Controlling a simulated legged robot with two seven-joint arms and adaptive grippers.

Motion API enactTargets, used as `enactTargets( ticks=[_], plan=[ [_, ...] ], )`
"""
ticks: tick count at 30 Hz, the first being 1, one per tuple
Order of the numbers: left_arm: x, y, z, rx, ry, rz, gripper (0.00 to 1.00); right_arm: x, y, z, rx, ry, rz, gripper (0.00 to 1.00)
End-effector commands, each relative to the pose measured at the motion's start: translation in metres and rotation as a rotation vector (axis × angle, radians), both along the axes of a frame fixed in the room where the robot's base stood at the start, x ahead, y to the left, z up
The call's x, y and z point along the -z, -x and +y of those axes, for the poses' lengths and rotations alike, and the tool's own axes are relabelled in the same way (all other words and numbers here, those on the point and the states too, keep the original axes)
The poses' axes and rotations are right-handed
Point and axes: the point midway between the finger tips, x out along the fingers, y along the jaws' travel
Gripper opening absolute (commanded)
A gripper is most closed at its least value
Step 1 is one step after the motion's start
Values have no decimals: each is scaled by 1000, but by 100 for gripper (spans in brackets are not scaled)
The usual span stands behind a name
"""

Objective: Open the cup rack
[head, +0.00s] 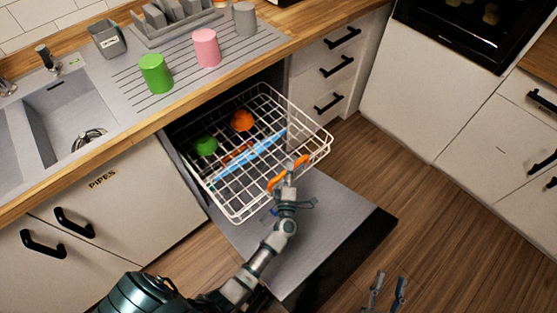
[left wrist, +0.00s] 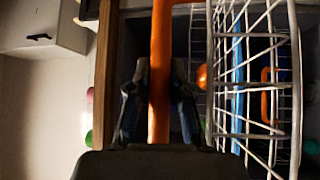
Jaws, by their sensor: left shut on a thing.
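The cup rack (head: 237,216) is a white wire basket in the dishwasher opening, drawn out over the lowered door. An orange handle (head: 275,184) is on its front edge. My left gripper (head: 290,172) is at this handle, with orange showing on both sides of it. In the left wrist view the orange handle bar (left wrist: 160,70) runs between the fingers of my left gripper (left wrist: 158,95), which are shut on it. The white wires stand just right of it. My right gripper (head: 388,284) is low in the head view, its two fingers apart with nothing between them.
The rack holds a green item (head: 206,146), an orange item (head: 241,121) and a long blue item (head: 262,150). The lowered dishwasher door (head: 330,225) lies beneath. Green (head: 155,74), pink (head: 207,48) and grey (head: 245,19) cups stand on the counter. Wooden floor is clear at right.

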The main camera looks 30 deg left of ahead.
Motion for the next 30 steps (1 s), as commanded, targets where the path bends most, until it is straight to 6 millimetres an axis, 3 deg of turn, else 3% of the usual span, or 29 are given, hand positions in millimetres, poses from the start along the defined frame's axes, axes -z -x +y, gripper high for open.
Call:
enactTargets(
  ticks=[6, 18, 19, 20, 30],
  plan=[
    [8, 7, -13, -3, 1, 13, 0, 5, -2, 0, 0, 10, 31, 40],
    [9, 7, -14, -4, 1, 15, 0, 7, -4, 0, -1, 12, 38, 40],
    [9, 7, -14, -4, 1, 15, 22, 7, -4, 0, 0, 11, 37, 40],
    [9, 7, -14, -4, 1, 15, 29, 6, -3, 0, -1, 12, 37, 40],
    [4, 6, -15, -2, 0, 8, 31, 6, -3, 0, -1, 11, 36, 40]
  ],
)
